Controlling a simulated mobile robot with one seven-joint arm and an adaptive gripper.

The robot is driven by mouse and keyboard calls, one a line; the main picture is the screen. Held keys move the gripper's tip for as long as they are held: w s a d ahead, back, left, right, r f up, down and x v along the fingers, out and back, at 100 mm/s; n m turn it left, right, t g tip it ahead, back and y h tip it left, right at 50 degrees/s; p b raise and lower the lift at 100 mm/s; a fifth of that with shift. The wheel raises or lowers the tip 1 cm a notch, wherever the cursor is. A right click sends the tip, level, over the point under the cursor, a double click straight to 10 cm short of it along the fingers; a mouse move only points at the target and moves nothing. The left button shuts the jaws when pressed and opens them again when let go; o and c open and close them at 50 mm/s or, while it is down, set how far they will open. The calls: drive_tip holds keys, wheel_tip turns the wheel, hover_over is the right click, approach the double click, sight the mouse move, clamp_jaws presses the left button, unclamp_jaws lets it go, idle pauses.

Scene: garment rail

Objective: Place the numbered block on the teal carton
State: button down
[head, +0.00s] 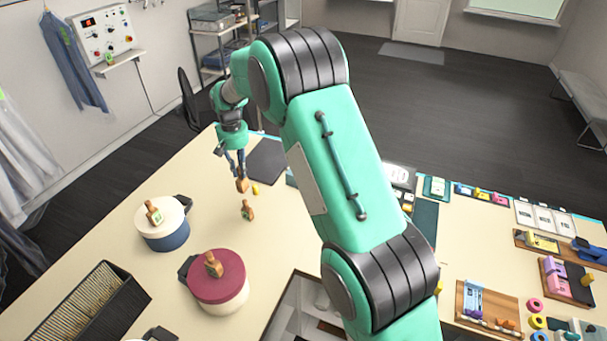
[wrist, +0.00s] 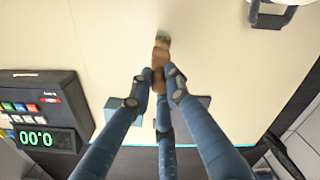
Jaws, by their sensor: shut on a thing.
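My gripper (head: 241,178) points down over the left part of the cream table and is shut on a brown wooden block (head: 242,186). The wrist view shows the held block (wrist: 161,52) between the fingertips (wrist: 158,76), with a small green patch at its far end. No number can be read on it.
A blue-and-cream pot (head: 164,226) and a maroon-lidded pot (head: 218,284) each carry a brown labelled piece. A small yellow piece (head: 255,189) lies beside the gripper. A black slatted rack (head: 85,310) stands at front left. A dark device with a green display (wrist: 45,138) shows in the wrist view.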

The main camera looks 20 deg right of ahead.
drive_tip(key=s+d, duration=0.4)
drive_tip(key=d, duration=0.9)
drive_tip(key=s+d, duration=0.5)
drive_tip(key=d, duration=0.8)
drive_tip(key=shift+f, duration=2.6)
drive_tip(key=w+d+f+p, duration=0.1)
drive_tip(key=w+d+p, duration=0.1)
drive_tip(key=w, duration=1.3)
drive_tip(key=shift+w+d+f+p, duration=0.25)
drive_tip(key=shift+w+d+p, duration=0.15)
drive_tip(key=shift+d, duration=0.25)
drive_tip(key=shift+s, duration=0.1)
